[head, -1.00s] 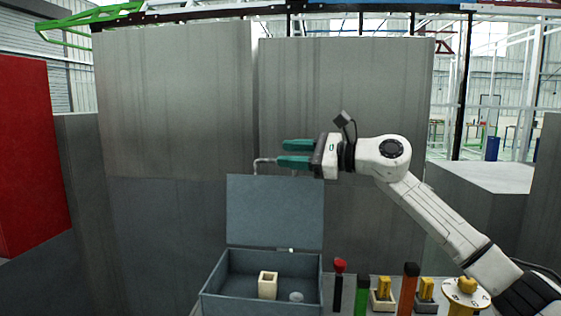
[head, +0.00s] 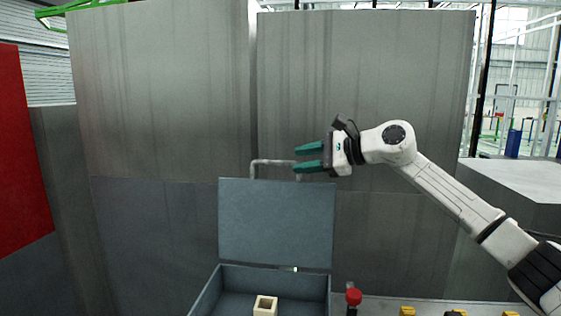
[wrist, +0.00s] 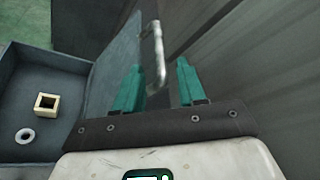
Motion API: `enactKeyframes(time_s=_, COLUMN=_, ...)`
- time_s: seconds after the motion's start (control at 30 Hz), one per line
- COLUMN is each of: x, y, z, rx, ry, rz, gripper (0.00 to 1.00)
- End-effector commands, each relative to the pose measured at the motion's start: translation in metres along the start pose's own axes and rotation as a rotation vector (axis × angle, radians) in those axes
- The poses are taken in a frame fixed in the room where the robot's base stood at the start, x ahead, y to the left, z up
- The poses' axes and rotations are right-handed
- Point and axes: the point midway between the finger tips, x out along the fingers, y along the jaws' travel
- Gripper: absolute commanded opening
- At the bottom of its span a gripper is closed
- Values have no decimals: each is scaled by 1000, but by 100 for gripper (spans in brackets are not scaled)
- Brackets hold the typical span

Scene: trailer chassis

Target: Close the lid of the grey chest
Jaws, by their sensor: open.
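The grey chest (head: 204,293) stands open at the lower middle of the head view. Its blue-grey lid (head: 277,222) is raised upright at the back, with a light metal handle (head: 272,161) along its top edge. My gripper (head: 298,159) is open at the handle's right end. In the wrist view, the handle (wrist: 153,55) appears between the two green fingers (wrist: 159,66), with a gap to the right finger. Contact with the left finger is unclear. The lid (wrist: 115,62) is left of the fingers. Inside the chest are a hollow cream block (wrist: 46,102) and a pale ring (wrist: 25,135).
Tall grey panels (head: 365,90) stand close behind the lid. A red-topped item (head: 353,297) and several yellow items (head: 407,311) are right of the chest. A red panel (head: 20,150) is at the far left.

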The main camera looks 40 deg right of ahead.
Motion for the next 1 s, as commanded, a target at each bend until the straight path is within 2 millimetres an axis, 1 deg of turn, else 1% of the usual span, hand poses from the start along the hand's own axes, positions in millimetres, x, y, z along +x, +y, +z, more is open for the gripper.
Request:
enactKeyframes(time_s=0.03, x=11, y=-1, z=2, rx=1, ry=-1, rz=2, gripper=40)
enactKeyframes(time_s=0.2, x=41, y=-1, z=2, rx=1, ry=-1, rz=1, gripper=40)
enactKeyframes(time_s=0.4, x=64, y=-1, z=1, rx=1, ry=0, rz=0, gripper=40)
enactKeyframes(time_s=0.57, x=70, y=0, z=0, rx=1, ry=0, rz=-1, gripper=40)
enactKeyframes(time_s=0.8, x=71, y=0, z=0, rx=1, ry=0, rz=-1, gripper=40)
enactKeyframes(time_s=0.87, x=71, y=0, z=0, rx=1, ry=0, rz=-1, gripper=35)
enactKeyframes(time_s=1.0, x=70, y=0, z=0, rx=1, ry=0, rz=-1, gripper=22)
